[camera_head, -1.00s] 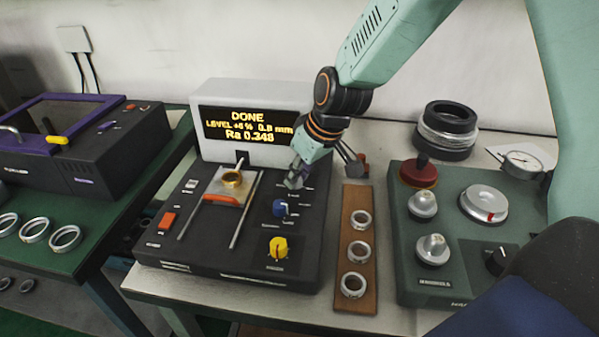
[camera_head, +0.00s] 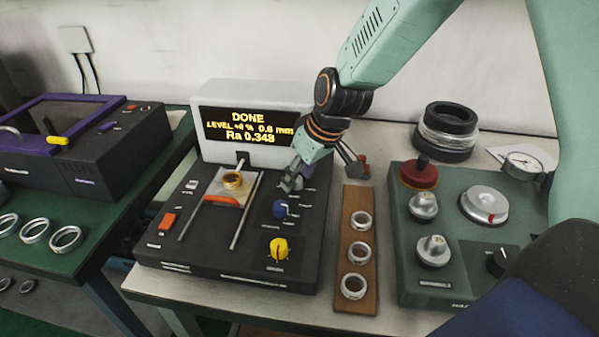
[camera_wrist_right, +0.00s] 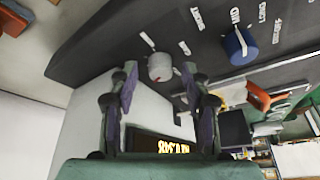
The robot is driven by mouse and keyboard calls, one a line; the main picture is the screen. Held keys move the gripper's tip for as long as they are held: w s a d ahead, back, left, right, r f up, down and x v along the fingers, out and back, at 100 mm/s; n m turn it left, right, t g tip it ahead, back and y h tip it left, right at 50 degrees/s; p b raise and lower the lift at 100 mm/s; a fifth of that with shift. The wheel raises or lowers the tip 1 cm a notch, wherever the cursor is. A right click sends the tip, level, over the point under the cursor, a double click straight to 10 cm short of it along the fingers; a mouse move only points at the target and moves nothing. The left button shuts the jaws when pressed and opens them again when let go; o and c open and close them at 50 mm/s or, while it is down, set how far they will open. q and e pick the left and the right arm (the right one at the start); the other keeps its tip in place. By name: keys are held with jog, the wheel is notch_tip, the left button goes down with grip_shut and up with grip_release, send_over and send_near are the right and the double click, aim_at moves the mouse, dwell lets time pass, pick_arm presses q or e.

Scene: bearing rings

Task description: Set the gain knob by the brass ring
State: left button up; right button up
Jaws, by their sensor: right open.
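The brass ring (camera_head: 232,179) sits on the pale carriage of the black tester (camera_head: 170,243). The tester's display (camera_head: 248,127) reads DONE, a LEVEL line and Ra 0.348. My right gripper (camera_head: 287,187) is open and empty above the tester's upper right, by a small grey-white knob. In the right wrist view this knob (camera_wrist_right: 160,67) has a red mark and lies beyond the open fingers (camera_wrist_right: 165,75), apart from them. A blue knob (camera_head: 280,208) also shows in the wrist view (camera_wrist_right: 240,45). A yellow knob (camera_head: 278,248) is at the front. I cannot read which is gain. My left gripper is not in view.
A wooden strip (camera_head: 355,219) with three steel rings lies right of the tester. A green device (camera_head: 455,275) with knobs and a red-topped part stands further right. A dark purple-framed machine (camera_head: 95,160) and loose rings are on the left bench.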

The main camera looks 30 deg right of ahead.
jog(key=v, duration=1.2)
jog(key=shift+w, duration=0.1)
